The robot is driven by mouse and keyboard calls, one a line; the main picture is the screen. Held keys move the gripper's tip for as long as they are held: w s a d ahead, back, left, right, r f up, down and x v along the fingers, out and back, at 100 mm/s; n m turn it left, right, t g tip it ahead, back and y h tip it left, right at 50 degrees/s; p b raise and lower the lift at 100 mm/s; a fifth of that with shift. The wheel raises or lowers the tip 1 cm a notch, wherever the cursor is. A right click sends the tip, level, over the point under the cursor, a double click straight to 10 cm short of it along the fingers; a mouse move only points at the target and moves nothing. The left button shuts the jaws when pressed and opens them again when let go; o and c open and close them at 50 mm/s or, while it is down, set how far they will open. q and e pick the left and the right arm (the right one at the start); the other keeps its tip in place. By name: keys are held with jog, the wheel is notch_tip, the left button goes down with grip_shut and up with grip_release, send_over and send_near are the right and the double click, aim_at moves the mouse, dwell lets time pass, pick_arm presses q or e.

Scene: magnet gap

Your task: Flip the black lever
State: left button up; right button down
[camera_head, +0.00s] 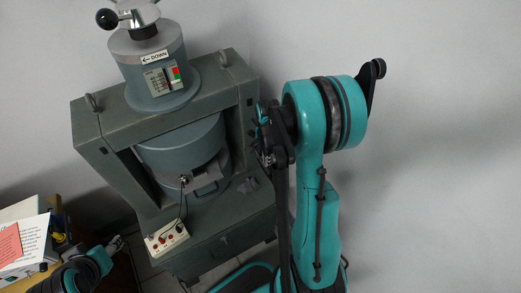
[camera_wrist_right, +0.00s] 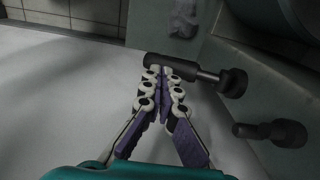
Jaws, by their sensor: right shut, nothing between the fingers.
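In the right wrist view a black lever (camera_wrist_right: 213,77), a thick bar with a thinner rod and a round end, sticks out from the grey machine. My right gripper (camera_wrist_right: 163,75) is shut and empty, its fingertips together at the bar's thick left part. I cannot tell whether they touch it.
A second black knob (camera_wrist_right: 285,132) sticks out near the lever. A black-knobbed handle (camera_head: 107,19) tops the machine. A small white control box (camera_head: 167,238) is on its lower ledge. Papers (camera_head: 25,245) lie on a table at lower left. The wall side at right is free.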

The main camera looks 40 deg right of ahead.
notch_tip(320, 180, up, 7)
jog(key=s+p, duration=0.2)
jog(key=p, duration=0.3)
jog(key=shift+r, duration=0.15)
jog(key=shift+w+a, duration=0.1)
dwell(0.3)
jog(key=s+a+r+n+t, duration=0.2)
jog(key=a+r+n+t, duration=0.1)
jog(key=a+r+n, duration=0.4)
jog(key=s+a+r+n+t, duration=0.3)
jog(key=a+r+n, duration=0.5)
jog(key=a+n, duration=0.3)
jog(key=shift+s+r+n+t, duration=0.3)
jog(key=shift+n+t, duration=0.2)
jog(key=shift+n, duration=0.1)
